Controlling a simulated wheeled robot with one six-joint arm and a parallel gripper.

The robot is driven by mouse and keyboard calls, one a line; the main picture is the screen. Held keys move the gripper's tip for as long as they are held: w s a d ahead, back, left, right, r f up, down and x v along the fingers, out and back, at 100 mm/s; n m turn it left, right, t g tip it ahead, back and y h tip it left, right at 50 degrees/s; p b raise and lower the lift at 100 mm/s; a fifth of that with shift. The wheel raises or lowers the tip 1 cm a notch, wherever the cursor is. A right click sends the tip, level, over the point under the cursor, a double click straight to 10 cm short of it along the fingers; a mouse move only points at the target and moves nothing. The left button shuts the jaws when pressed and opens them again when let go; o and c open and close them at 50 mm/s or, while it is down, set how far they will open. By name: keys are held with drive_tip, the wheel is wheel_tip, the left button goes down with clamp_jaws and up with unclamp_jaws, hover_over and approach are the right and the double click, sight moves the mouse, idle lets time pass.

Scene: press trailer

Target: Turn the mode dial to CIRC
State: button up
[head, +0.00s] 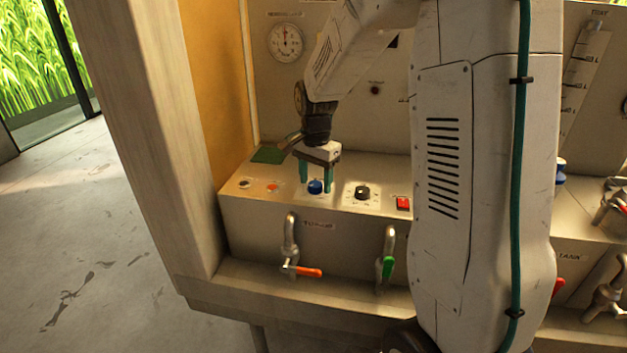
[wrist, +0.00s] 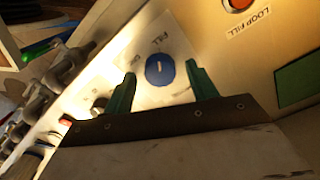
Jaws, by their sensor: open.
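A round blue dial (head: 315,187) sits on the sloped top of the cream control panel. In the wrist view the blue dial (wrist: 160,70) has a white pointer line on a pale label plate. One label there looks like FILL; another beside it is too blurred to read. My gripper (head: 316,184) points down at the dial with its two green fingers apart, one on each side of it. In the wrist view the dial shows between the fingertips of my gripper (wrist: 161,76), with gaps on both sides. I cannot tell whether the fingertips reach down beside it.
A black knob (head: 362,192) and a red switch (head: 403,203) lie right of the dial. An orange-red button (head: 272,187) lies left, labelled LOOP FILL in the wrist view. Taps with orange (head: 308,272) and green (head: 387,267) handles project from the panel front.

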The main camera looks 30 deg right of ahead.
drive_tip(key=shift+f, duration=0.2)
drive_tip(key=c, duration=1)
drive_tip(key=shift+a, duration=0.15)
